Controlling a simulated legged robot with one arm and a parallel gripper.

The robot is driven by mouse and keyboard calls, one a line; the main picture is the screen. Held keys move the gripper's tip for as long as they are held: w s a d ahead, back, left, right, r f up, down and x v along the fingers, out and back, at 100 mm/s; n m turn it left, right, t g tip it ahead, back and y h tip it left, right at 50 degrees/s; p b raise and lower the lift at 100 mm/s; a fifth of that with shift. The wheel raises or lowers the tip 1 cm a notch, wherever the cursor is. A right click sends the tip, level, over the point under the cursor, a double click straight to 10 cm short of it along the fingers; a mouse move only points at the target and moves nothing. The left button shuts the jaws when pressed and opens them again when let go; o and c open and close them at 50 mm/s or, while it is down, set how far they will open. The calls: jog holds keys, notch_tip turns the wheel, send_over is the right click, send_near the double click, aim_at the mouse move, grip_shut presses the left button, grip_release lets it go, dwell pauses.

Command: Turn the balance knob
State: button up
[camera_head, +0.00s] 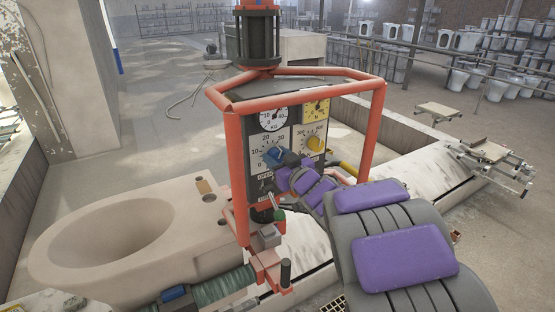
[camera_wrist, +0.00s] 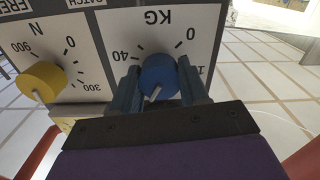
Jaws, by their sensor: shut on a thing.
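A panel (camera_head: 238,137) in an orange-red tube frame carries two round gauges at the top and two knobs below. The blue knob (camera_wrist: 158,72) sits on a white scale marked KG, upside down in the wrist view; it also shows in the head view (camera_head: 272,155). My gripper (camera_wrist: 161,84) is shut on the blue knob, one finger on each side. In the head view my gripper (camera_head: 284,158) reaches the panel from the right and partly covers the knob. The knob's pale pointer shows between the fingers. I cannot tell which knob is named balance.
A yellow knob (camera_wrist: 42,80) marked N sits beside the blue one, also in the head view (camera_head: 315,143). The frame's tube (camera_head: 370,130) stands right of the panel, close to my arm. A beige basin (camera_head: 190,235) lies at lower left.

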jog(key=shift+n, duration=1.2)
jog(key=shift+r, duration=0.1)
jog(key=o, duration=1.1)
jog(key=shift+a+b, duration=0.1)
jog(key=shift+b, duration=0.2)
jog(key=shift+c, duration=0.2)
jog(key=shift+s, duration=0.1)
jog(key=b+v, duration=0.2)
jog(key=v, duration=1.5)
